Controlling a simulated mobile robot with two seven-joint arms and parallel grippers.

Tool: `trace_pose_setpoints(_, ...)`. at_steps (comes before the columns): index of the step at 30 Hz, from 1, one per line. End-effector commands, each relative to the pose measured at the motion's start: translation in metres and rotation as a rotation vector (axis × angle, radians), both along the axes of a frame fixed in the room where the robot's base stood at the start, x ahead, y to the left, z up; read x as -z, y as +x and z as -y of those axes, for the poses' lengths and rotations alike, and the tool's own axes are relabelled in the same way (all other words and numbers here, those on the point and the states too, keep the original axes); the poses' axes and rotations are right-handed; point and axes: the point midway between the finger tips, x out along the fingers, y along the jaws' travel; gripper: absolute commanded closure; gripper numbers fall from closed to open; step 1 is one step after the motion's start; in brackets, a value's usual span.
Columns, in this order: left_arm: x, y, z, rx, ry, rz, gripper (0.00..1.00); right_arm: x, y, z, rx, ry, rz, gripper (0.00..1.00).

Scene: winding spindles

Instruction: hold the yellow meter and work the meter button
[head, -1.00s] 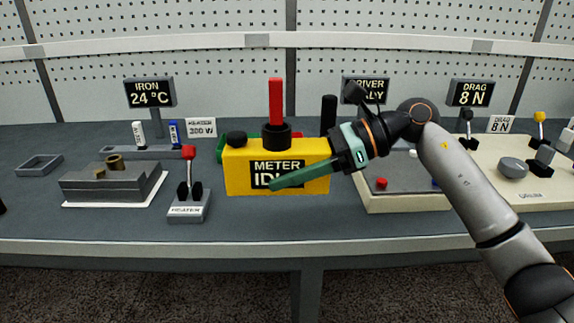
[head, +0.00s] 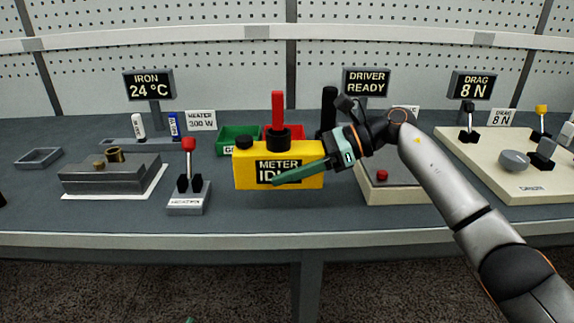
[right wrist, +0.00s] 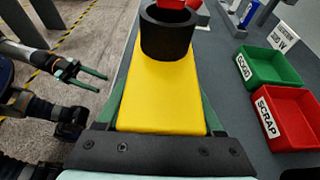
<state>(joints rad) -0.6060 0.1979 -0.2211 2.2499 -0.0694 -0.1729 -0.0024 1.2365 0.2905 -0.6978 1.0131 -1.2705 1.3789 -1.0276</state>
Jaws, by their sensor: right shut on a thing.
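The yellow meter (head: 305,180), with "METER" and a partly covered second line on its face, is in front of the bins in the head view. My right gripper (head: 300,171) is shut on it from the right, one green finger across its front. The wrist view shows the yellow top (right wrist: 160,90) between both fingers. A black round knob (head: 243,142) sits on its top left end, and a black socket (head: 278,140) with an upright red rod (head: 278,108) stands beside it. My left gripper (right wrist: 92,82) shows two parted fingers, empty, in the wrist view.
A green GOOD bin (right wrist: 268,66) and a red SCRAP bin (right wrist: 290,115) are behind the meter. The red-knobbed heater lever (head: 188,170) stands left of it, and a driver panel (head: 405,180) right. The bench front between them is clear.

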Motion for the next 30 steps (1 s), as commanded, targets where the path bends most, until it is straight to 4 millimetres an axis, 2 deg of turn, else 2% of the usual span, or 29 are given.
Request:
trace_pose_setpoints(19, 0.014, 0.0, 0.0, 0.0, 0.0, 0.0, 0.5, 0.033, 0.04, 0.0, 0.001, 0.002, 0.0, 1.0)
trace_pose_setpoints(30, 0.015, 0.0, 0.0, 0.0, 0.0, 0.0, 0.5, 0.037, 0.045, 0.001, -0.001, 0.002, 0.002, 1.0)
